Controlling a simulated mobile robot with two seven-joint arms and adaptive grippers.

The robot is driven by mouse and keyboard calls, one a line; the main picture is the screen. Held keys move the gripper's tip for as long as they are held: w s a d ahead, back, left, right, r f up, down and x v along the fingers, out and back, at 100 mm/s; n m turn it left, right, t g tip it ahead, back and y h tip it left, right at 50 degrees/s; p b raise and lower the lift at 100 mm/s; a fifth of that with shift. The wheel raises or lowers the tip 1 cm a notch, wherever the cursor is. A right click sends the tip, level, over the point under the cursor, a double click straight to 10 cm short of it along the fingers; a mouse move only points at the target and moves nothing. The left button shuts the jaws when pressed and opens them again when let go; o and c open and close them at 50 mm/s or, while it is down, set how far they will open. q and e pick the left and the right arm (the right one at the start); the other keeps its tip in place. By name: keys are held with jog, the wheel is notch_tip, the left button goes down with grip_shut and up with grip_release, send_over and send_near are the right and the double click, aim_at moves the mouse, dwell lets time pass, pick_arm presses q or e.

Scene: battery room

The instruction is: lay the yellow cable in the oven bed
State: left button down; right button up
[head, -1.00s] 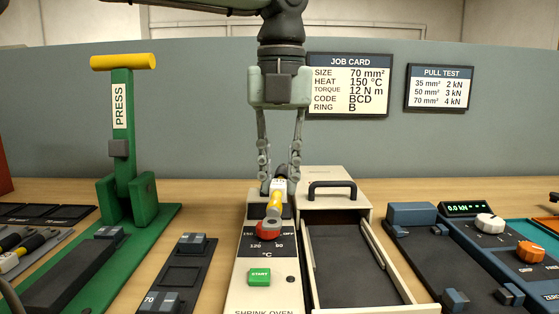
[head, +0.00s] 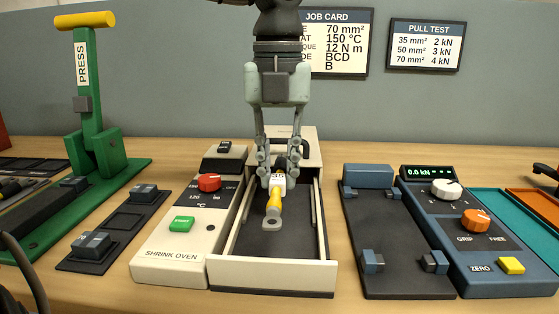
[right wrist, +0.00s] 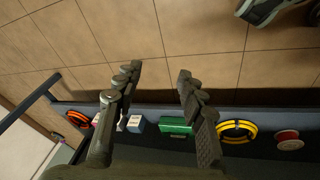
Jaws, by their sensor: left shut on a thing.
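The yellow cable (head: 274,204) has a metal lug with a hole at its near end and a white band near its far end. My left gripper (head: 277,184) is shut on its far end, pointing down. The cable is over the oven bed (head: 300,248), the dark-floored open drawer of the shrink oven (head: 168,256). I cannot tell whether it touches the bed floor. The gripper partly hides the drawer's dark handle. My right gripper (right wrist: 157,88) shows in the right wrist view, fingers apart and empty, above a tiled floor.
The oven panel has a red dial (head: 209,182) and a green start button (head: 182,223). The green press (head: 95,130) stands left. The pull tester (head: 480,230) and its dark fixture (head: 385,245) are right. In the right wrist view, a shelf holds a yellow ring (right wrist: 237,131) and boxes.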

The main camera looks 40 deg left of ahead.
pick_arm(q)
jog(key=shift+f, duration=0.25)
jog(key=shift+f+b, duration=0.25)
jog(key=shift+b, duration=0.1)
jog(key=shift+f, duration=0.25)
jog(key=shift+f+b, duration=0.7)
jog(key=shift+f, duration=0.15)
jog(key=shift+f+b, duration=0.5)
jog(key=shift+f, duration=0.25)
jog(key=shift+f+b, duration=0.35)
jog(key=shift+f, duration=0.25)
pick_arm(e)
jog(key=d+v, duration=0.1)
jog(key=v, duration=0.8)
jog(key=shift+w+d, duration=0.25)
jog(key=shift+w, duration=0.1)
jog(key=shift+r, duration=0.1)
pick_arm(q)
jog(key=shift+b, duration=0.35)
pick_arm(e)
jog(key=shift+f, duration=0.4)
pick_arm(q)
jog(key=shift+f+b, duration=0.55)
pick_arm(e)
jog(key=shift+f, duration=0.5)
